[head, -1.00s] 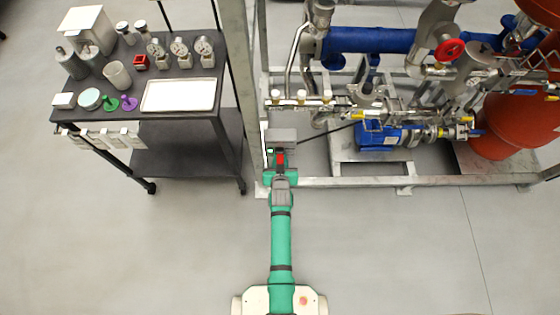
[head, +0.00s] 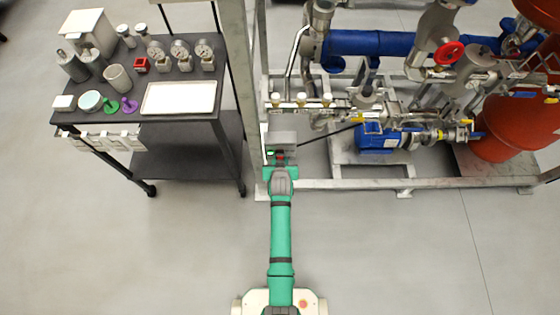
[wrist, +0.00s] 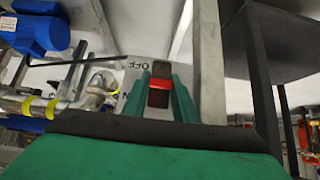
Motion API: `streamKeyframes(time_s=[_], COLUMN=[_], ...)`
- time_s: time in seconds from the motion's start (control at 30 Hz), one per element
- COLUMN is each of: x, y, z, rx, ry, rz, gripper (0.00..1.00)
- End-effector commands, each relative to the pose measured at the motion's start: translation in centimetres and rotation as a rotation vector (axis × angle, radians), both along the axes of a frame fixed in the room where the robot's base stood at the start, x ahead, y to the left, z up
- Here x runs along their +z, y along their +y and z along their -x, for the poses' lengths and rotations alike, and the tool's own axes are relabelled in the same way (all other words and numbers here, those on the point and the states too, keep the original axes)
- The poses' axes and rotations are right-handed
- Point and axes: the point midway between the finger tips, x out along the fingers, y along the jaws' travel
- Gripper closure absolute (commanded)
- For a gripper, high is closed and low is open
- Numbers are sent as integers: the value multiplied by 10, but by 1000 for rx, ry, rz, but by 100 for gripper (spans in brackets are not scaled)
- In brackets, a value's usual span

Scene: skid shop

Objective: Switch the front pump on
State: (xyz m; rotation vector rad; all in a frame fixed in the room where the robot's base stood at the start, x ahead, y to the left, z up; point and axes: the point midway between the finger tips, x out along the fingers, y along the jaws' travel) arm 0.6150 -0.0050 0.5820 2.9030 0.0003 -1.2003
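The pump switch box (head: 281,138) is a grey box on a post at the left front of the skid frame. The red switch lever (wrist: 159,85) sits in the slot. My gripper (wrist: 160,90) has one green finger on each side of the lever. I cannot tell if they press on it. A blue pump (head: 376,138) stands right of the box.
A dark cart (head: 185,130) with gauges, cups and a white tray stands to the left, past an upright post (head: 240,80). Pipes, a red valve wheel (head: 448,52) and a red tank (head: 510,125) fill the skid. The floor in front is clear.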

Motion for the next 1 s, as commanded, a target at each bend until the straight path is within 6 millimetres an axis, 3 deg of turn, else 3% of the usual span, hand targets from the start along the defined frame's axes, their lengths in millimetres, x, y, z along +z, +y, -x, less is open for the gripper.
streamKeyframes(time_s=[0.07, 0.47, 1.0], x=[0, 5, 65], y=[0, 0, -2], z=[0, 4, 65], rx=[0, 0, -3], ry=[-1, -2, -1], rz=[0, 0, 0], gripper=[58, 58, 58])
